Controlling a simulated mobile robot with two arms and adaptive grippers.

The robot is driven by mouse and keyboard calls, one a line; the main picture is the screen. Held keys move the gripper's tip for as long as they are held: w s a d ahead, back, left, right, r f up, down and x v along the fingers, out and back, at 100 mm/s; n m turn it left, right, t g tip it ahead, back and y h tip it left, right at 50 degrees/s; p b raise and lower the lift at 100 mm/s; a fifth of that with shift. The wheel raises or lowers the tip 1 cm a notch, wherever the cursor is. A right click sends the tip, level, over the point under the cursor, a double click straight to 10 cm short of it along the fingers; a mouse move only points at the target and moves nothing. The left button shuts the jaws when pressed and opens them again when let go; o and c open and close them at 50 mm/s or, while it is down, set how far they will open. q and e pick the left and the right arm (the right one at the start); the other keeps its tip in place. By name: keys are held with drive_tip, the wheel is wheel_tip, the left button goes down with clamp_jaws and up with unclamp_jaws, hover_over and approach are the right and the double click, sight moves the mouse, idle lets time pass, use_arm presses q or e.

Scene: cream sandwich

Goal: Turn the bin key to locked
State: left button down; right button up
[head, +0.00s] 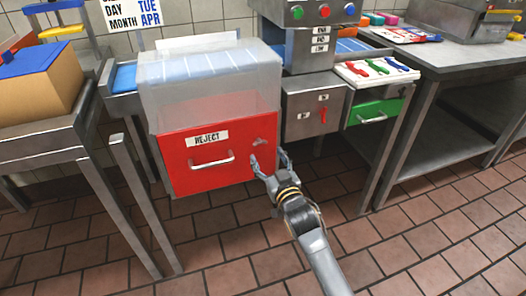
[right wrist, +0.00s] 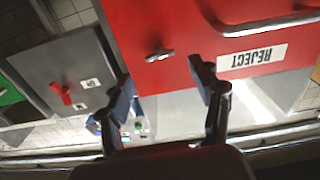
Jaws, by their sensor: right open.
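The red reject bin (head: 200,172) has a white REJECT label and a silver handle (head: 212,162). Its small silver key (head: 260,141) sits at the upper right of the red front. The key also shows in the right wrist view (right wrist: 160,55), apart from the fingers. My right gripper (head: 268,160) is open and empty in front of the bin's right side, just below the key in the head view. In the right wrist view the gripper (right wrist: 161,78) has its two fingers spread on either side of the key's line. My left gripper is out of view.
A grey box with a red switch (head: 323,115) is right of the bin. A green drawer (head: 373,112) is farther right, under a tray of coloured tools (head: 378,70). A clear cover (head: 210,90) stands above the bin. The tiled floor in front is free.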

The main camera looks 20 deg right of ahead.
sight(259, 142)
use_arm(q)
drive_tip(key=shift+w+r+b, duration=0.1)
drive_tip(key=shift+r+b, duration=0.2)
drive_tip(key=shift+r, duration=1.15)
use_arm(e)
drive_tip(key=shift+w, duration=2.3)
drive_tip(key=c, duration=1.1)
drive_tip(key=shift+c, duration=0.2)
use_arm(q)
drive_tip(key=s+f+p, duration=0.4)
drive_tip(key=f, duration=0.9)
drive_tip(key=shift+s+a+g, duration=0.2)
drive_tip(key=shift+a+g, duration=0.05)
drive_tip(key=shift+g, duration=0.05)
use_arm(e)
drive_tip(key=n, duration=1.7)
drive_tip(key=shift+a+f, duration=0.1)
